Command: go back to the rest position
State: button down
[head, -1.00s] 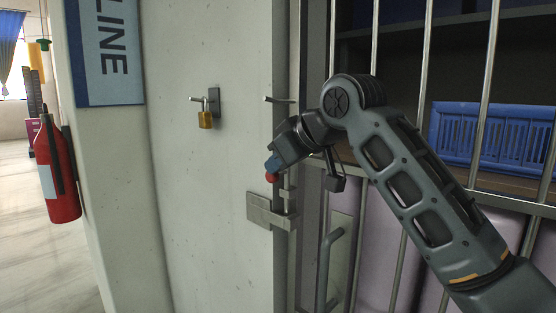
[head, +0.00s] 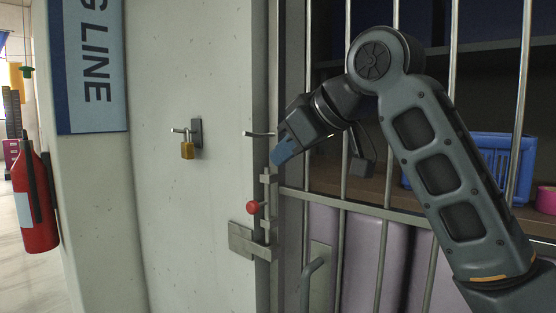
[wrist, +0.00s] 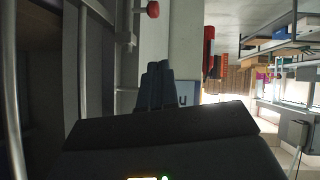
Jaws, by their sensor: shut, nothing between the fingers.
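My gripper (head: 279,157) is at the middle of the head view, in front of the edge of the barred gate, with its blue fingers pointing down and left. It is shut and empty. In the wrist view the two blue fingers (wrist: 157,87) lie side by side. A red round knob (head: 253,207) on a metal latch is below and left of the fingertips, apart from them. The knob also shows at the top of the wrist view (wrist: 153,9).
Bars (head: 343,100) stand close behind my arm, with a blue basket (head: 500,150) on a shelf behind them. A brass padlock (head: 187,150) hangs on the pale wall. A metal hook (head: 258,134) is near my gripper. A fire extinguisher (head: 36,210) is at far left.

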jog(key=s+d+f+m+t+y, duration=0.1)
jog(key=s+f+m, duration=0.15)
jog(key=f, duration=0.75)
jog(key=s+f+m+t+y, duration=0.1)
jog(key=f+m+t, duration=0.15)
jog(key=f, duration=0.85)
jog(key=s+d+f+m+t+h, duration=0.1)
jog(key=s+d+f+m+h, duration=0.1)
jog(key=s+d+f, duration=0.3)
jog(key=s+d+f+m+t+h, duration=0.1)
jog(key=s+d+f+m, duration=0.15)
jog(key=s+f, duration=0.5)
jog(key=s+d+f+m+t+h, duration=0.1)
jog(key=s+d+f+m+h, duration=0.15)
jog(key=s+f, duration=0.35)
jog(key=s+d+r+h, duration=0.1)
jog(key=s+d, duration=0.2)
jog(key=s, duration=0.6)
jog(key=s+d+r+h, duration=0.1)
jog(key=s+d, duration=0.3)
jog(key=s, duration=0.6)
jog(key=s+d+r+h, duration=0.2)
jog(key=s+d, duration=0.2)
jog(key=s, duration=0.6)
jog(key=shift+d+r+n, duration=0.15)
jog(key=shift+r+n, duration=0.2)
jog(key=shift+n, duration=0.05)
